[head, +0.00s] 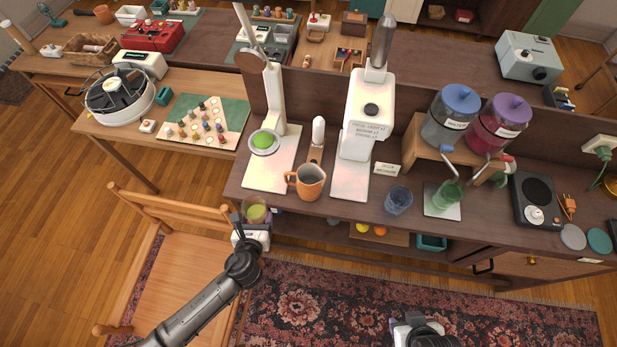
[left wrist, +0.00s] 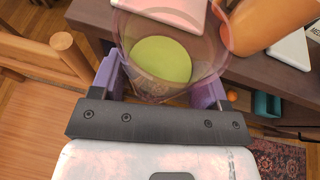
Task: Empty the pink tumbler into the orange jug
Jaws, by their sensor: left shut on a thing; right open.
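My left gripper (head: 251,222) is shut on the pink tumbler (head: 257,211), a see-through cup with yellow-green contents. It holds the tumbler in front of the counter's front edge, to the left of and nearer than the orange jug (head: 311,183). In the left wrist view the tumbler (left wrist: 205,72) stands between the purple fingers, with its contents inside. The jug (left wrist: 268,22) is partly in that view at the upper right. In the head view the jug stands upright on the counter, its handle to the left. My right gripper (head: 408,322) is open at the bottom edge, partly cut off.
The dark counter (head: 340,208) carries a white stand with a green dish (head: 264,142), a white machine (head: 366,115), a blue glass (head: 398,200) and a green glass (head: 445,196). A wooden chair (head: 180,285) stands at the lower left, close to my left arm.

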